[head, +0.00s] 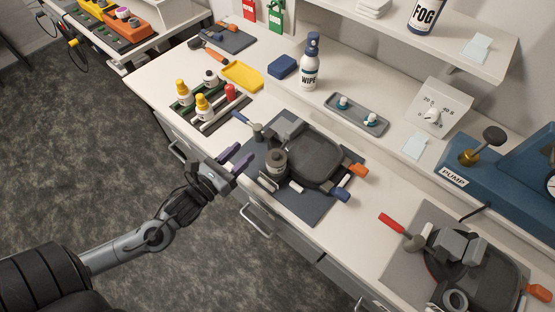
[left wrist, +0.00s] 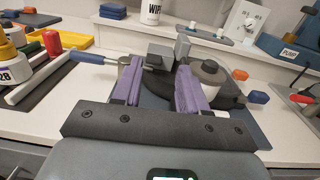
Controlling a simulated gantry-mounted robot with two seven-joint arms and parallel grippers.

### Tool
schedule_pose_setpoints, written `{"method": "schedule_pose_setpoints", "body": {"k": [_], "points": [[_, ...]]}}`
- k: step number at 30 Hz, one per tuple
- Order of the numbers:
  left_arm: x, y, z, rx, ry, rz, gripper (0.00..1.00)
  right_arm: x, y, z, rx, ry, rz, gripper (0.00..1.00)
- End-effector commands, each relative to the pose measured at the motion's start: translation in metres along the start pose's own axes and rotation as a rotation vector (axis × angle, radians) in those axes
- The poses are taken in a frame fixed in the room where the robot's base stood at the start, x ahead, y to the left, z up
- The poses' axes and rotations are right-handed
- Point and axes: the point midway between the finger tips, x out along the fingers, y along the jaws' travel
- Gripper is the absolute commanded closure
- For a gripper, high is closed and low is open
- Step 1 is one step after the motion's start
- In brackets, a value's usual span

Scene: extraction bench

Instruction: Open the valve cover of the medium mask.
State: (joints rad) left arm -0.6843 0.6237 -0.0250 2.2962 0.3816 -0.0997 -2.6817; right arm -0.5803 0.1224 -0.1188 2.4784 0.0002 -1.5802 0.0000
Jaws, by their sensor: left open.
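A dark mask (head: 318,158) lies on a dark mat (head: 312,208) in the middle of the bench. It has a round grey canister (head: 273,167), a grey block-shaped part (head: 290,130), and blue and orange strap ends. In the left wrist view, the block-shaped part (left wrist: 157,54) shows between and beyond the fingers, and the canister (left wrist: 208,73) is behind the right finger. My left gripper (head: 236,160) is open and empty, just short of the mask's near left side. I cannot make out a size mark or which part is the valve cover. My right gripper is not in view.
A second mask (head: 470,262) lies at the lower right, near a blue pump unit (head: 485,180). A rack of bottles (head: 205,105), a yellow tray (head: 242,75), a wipe bottle (head: 310,65) and a grey tray (head: 357,115) stand farther back. A shelf overhangs the back.

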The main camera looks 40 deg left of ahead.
Motion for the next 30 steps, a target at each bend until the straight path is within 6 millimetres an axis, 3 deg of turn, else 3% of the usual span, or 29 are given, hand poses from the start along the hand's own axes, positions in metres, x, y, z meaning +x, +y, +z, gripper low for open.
{"method": "schedule_pose_setpoints", "body": {"k": [1, 4, 13, 30], "points": [[-0.001, 0.001, -0.019, 0.01, 0.003, -0.007, 0.57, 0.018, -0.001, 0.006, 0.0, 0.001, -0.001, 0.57], [-0.001, 0.0, -0.031, 0.017, 0.009, -0.014, 0.57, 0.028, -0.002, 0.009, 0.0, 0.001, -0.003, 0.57], [0.008, 0.0, -0.037, 0.017, 0.01, -0.014, 0.57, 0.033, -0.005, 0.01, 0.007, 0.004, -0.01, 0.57], [0.084, -0.001, -0.038, 0.016, 0.011, -0.013, 0.57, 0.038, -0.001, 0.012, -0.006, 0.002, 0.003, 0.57]]}}
